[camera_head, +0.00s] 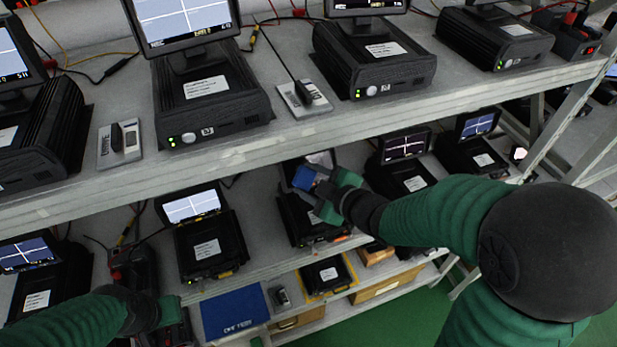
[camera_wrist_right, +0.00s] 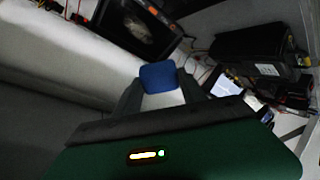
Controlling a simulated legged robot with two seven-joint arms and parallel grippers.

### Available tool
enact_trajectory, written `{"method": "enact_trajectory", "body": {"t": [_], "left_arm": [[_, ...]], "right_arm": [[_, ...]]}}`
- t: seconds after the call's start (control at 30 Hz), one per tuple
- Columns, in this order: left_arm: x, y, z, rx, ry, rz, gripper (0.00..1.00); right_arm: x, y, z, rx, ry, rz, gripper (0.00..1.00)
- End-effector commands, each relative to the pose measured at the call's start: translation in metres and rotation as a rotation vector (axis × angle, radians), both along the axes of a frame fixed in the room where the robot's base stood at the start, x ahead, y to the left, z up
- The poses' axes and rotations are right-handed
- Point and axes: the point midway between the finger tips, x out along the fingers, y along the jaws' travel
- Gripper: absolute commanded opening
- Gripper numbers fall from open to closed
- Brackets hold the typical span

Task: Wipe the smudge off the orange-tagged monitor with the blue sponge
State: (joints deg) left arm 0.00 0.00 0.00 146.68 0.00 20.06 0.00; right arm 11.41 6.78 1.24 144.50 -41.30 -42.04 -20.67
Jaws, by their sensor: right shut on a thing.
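My right gripper (camera_head: 318,188) is shut on the blue sponge (camera_head: 304,178), in front of a small monitor (camera_head: 322,158) on the lower shelf. The gripper and sponge cover much of that screen, and I cannot tell whether the sponge touches it. In the right wrist view the sponge (camera_wrist_right: 158,76) sits between the two fingertips. A dark screen with a pale brownish smudge (camera_wrist_right: 136,30) and orange along its edge shows beyond it at the top; I cannot match it surely to the head view. My left gripper (camera_head: 168,312) is low at the left, its fingers unclear.
The upper shelf edge (camera_head: 255,147) runs just above my right gripper. Other lit monitors (camera_head: 192,206) and black units stand on both sides on the lower shelf. A blue mat (camera_head: 232,308) and a black unit on yellow (camera_head: 326,276) lie on the shelf below.

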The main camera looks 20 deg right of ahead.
Motion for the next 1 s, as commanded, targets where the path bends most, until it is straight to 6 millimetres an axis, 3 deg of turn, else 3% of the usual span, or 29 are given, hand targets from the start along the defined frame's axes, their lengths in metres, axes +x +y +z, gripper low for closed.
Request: {"method": "enact_trajectory", "body": {"t": [0.37, 0.7, 1.0], "left_arm": [[0.000, 0.000, -0.006, 0.000, 0.000, 0.000, 0.25], [0.000, 0.000, -0.035, 0.000, 0.000, 0.000, 0.25], [0.000, 0.000, -0.043, 0.000, 0.000, 0.000, 0.25]], "right_arm": [[0.004, 0.000, -0.006, 0.000, -0.001, 0.001, 0.16], [0.038, 0.000, -0.037, 0.002, 0.000, 0.002, 0.16], [0.053, 0.000, -0.046, 0.001, 0.000, 0.003, 0.16]]}}
